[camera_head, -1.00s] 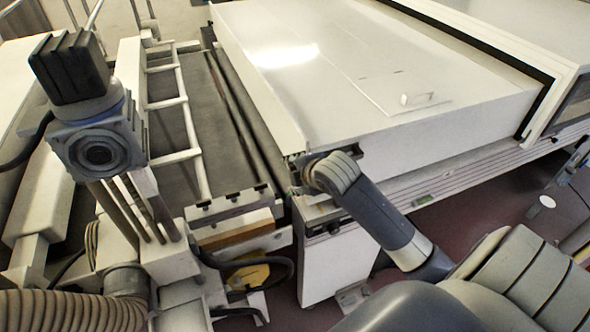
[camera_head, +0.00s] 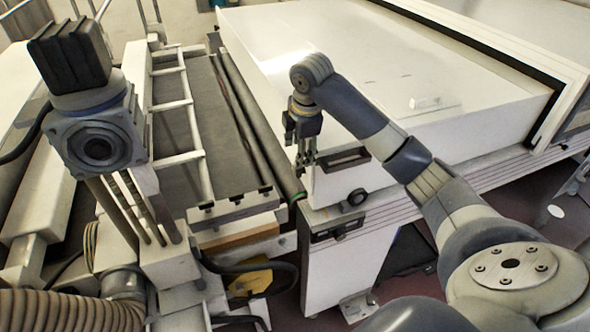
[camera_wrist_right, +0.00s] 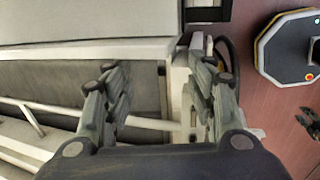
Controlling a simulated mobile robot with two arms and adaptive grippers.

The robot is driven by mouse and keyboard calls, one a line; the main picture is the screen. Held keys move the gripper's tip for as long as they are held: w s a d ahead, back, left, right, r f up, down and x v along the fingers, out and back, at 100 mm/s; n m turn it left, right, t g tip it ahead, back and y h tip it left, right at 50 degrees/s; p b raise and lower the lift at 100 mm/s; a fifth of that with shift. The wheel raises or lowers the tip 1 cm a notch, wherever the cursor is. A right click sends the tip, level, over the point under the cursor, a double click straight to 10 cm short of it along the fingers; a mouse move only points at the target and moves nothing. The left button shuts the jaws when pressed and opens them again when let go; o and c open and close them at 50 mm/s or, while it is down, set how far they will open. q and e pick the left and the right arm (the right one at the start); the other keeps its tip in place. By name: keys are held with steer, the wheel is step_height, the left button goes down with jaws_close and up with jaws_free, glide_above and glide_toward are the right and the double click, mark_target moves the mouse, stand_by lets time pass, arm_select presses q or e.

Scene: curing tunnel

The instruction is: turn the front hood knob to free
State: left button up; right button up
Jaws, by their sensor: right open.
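The hood (camera_head: 420,125) is a large white box-like cover. A recessed black handle (camera_head: 343,159) is just above the knob. My right gripper (camera_head: 306,165) hangs fingers-down by the hood's near left corner, apart from the knob. In the right wrist view its fingers (camera_wrist_right: 162,82) are spread with nothing between them. I cannot make out the knob in that view.
A second black recessed handle (camera_head: 337,229) is on the white cabinet below. To the left is a dark conveyor bed (camera_head: 176,110) with a white ladder-like frame (camera_head: 187,125) and a roller along the hood's side. A grey column with a black cap (camera_head: 68,55) stands at left.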

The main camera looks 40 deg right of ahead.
mark_target(299, 171)
steer(key=p+x, duration=0.2)
steer(key=x, duration=0.6)
steer(key=shift+f+p, duration=0.3)
steer(key=shift+p, duration=0.05)
steer(key=shift+w+f, duration=0.15)
steer(key=shift+f, duration=0.5)
steer(key=c, duration=1)
